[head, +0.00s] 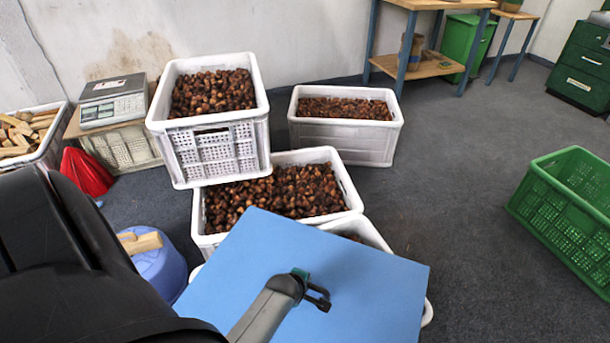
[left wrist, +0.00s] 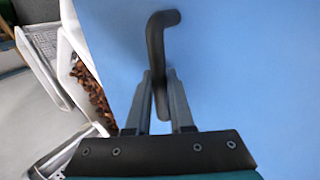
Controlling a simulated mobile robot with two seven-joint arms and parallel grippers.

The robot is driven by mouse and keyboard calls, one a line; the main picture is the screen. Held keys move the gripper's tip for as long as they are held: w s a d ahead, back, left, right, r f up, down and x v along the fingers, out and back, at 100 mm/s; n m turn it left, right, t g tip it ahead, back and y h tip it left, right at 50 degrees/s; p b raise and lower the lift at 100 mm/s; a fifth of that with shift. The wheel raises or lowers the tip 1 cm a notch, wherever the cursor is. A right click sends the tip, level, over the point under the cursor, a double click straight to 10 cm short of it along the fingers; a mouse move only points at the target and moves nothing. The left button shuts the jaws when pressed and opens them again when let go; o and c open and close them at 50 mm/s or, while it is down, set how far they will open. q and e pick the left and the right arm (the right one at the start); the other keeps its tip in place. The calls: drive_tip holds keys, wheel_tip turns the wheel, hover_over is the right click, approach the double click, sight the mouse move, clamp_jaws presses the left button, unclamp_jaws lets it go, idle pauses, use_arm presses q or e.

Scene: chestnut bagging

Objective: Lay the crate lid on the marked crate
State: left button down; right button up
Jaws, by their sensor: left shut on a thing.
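The crate lid is a flat blue panel (head: 370,270) with a dark bar handle, low in the middle of the head view. It fills most of the left wrist view (left wrist: 250,70). My left gripper (head: 308,288) is shut on the lid's handle (left wrist: 164,40), with a finger on each side of it. Under the lid is a white crate (head: 368,232) with chestnuts, mostly hidden. I cannot tell whether the lid touches it. Its mark is not visible, so I cannot tell which crate is marked. My right gripper is not in view.
White crates of chestnuts stand just behind the lid (head: 348,190), stacked higher (head: 220,150), and further back (head: 343,140). A scale (head: 113,103), red heap (head: 86,172) and blue container (head: 163,268) are left. A green crate (head: 560,205) is right; floor between is clear.

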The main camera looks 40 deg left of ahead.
use_arm(q)
drive_tip(key=shift+w+f+b, duration=0.1)
drive_tip(key=shift+f+b, duration=0.2)
drive_tip(key=shift+f, duration=0.1)
